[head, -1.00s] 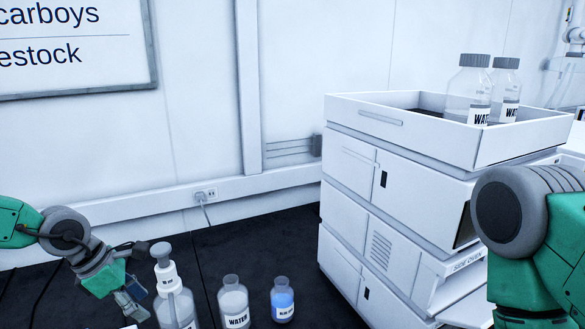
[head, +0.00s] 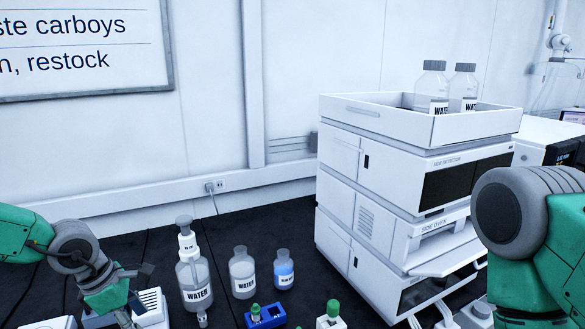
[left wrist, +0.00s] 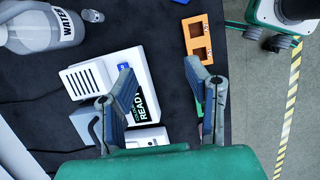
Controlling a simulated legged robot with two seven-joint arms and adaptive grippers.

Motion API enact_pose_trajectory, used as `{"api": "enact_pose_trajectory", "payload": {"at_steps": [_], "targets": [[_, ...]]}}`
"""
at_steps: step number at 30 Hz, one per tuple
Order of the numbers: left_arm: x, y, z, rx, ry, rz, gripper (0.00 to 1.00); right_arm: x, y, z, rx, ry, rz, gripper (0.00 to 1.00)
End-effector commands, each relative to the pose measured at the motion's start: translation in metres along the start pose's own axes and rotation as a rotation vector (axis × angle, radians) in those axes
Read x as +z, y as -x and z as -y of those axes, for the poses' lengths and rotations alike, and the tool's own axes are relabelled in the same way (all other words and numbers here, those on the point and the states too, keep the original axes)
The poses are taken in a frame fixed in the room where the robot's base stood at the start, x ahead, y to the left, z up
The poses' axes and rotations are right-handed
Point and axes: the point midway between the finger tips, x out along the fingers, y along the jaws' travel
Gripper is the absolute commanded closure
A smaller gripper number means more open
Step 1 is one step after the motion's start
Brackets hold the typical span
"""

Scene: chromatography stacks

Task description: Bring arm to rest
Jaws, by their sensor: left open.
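My left arm comes in at the lower left of the head view, and its gripper (head: 128,312) is partly cut off by the bottom edge. In the left wrist view the two fingers of the left gripper (left wrist: 158,72) are spread apart with nothing between them. They hang over the dark bench beside a white device (left wrist: 139,62) with a "READY" screen, which the left finger partly covers. My right arm shows at the right of the head view, but its gripper is out of the picture.
A pump-topped water bottle (head: 194,275), a second water bottle (head: 242,272) and a blue-liquid bottle (head: 284,270) stand on the bench. A blue rack (head: 268,318) is in front. The white instrument stack (head: 385,190) stands right. An orange rack (left wrist: 204,40) is near the bench edge.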

Motion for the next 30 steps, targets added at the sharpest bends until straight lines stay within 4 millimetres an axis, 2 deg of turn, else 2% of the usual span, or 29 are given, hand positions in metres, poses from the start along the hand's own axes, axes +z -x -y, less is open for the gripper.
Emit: {"api": "enact_pose_trajectory", "payload": {"at_steps": [8, 14, 17, 21, 24, 30], "targets": [[-0.035, -0.041, 0.037, -0.010, -0.229, -0.177, 0.57, 0.000, -0.001, 0.000, 0.000, 0.000, -0.001, 1.00], [-0.070, -0.075, 0.073, -0.029, -0.499, -0.326, 0.57, 0.000, 0.000, 0.000, 0.000, 0.000, 0.000, 1.00], [-0.091, -0.094, 0.099, -0.051, -0.708, -0.403, 0.57, 0.000, 0.000, 0.000, 0.000, 0.000, 0.000, 1.00], [-0.120, -0.118, 0.146, -0.100, -1.079, -0.462, 0.57, 0.000, 0.000, 0.000, 0.000, 0.000, 0.000, 1.00], [-0.134, -0.128, 0.183, -0.144, -1.328, -0.441, 0.57, 0.000, 0.000, 0.000, 0.000, 0.000, 0.000, 1.00], [-0.150, -0.134, 0.250, -0.232, -1.690, -0.314, 0.57, 0.000, 0.000, 0.000, 0.000, 0.000, 0.000, 1.00]]}}
